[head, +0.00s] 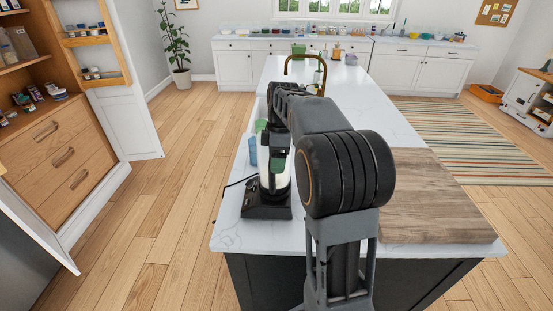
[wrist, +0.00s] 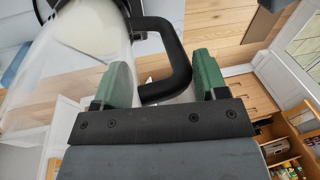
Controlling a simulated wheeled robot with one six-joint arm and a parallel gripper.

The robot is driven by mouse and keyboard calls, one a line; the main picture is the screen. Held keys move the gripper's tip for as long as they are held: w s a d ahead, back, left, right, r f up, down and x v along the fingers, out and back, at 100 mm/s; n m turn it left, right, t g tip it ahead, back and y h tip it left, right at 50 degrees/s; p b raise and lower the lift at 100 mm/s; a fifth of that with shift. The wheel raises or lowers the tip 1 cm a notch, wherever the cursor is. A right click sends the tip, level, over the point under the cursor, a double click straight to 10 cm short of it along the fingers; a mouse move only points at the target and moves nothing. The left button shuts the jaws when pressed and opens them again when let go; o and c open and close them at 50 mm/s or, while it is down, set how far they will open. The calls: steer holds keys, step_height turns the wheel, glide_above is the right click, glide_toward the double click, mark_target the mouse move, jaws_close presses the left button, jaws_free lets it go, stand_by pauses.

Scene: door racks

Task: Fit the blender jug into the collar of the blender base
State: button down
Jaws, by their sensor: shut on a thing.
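The blender jug (wrist: 85,50) is clear with a black handle (wrist: 178,62) and fills the left of the wrist view. My gripper (wrist: 163,78) has its green fingers on either side of the handle and is shut on it. In the head view the jug (head: 264,178) shows pale, partly hidden by my gripper (head: 279,163) and arm. The black blender base (head: 266,208) stands on the counter's near left part, directly below the jug. The collar is hidden, so I cannot tell whether the jug touches it or hangs just above.
A blue cup (head: 252,150) and a green item (head: 260,126) stand behind the base. A wooden board (head: 440,205) lies on the counter (head: 390,130) at right. A brass tap (head: 305,60) rises farther back. The counter's left edge is close to the base.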

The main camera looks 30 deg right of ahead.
steer(key=shift+f+b, duration=0.45)
steer(key=shift+f, duration=0.3)
steer(key=shift+c, duration=0.4)
jaws_free()
steer(key=shift+f, duration=0.1)
steer(key=v, duration=1.4)
steer(key=shift+p, duration=0.4)
steer(key=s+a+f+m+t+h, duration=0.1)
steer(key=s+a+f+m+t, duration=0.2)
steer(key=s+a+f+m, duration=0.3)
steer(key=s+a+f+m+t, duration=0.3)
steer(key=s+a+f+m, duration=0.3)
steer(key=s, duration=0.6)
steer(key=shift+f+m+h, duration=0.4)
steer(key=shift+f+m, duration=0.2)
steer(key=shift+f, duration=0.4)
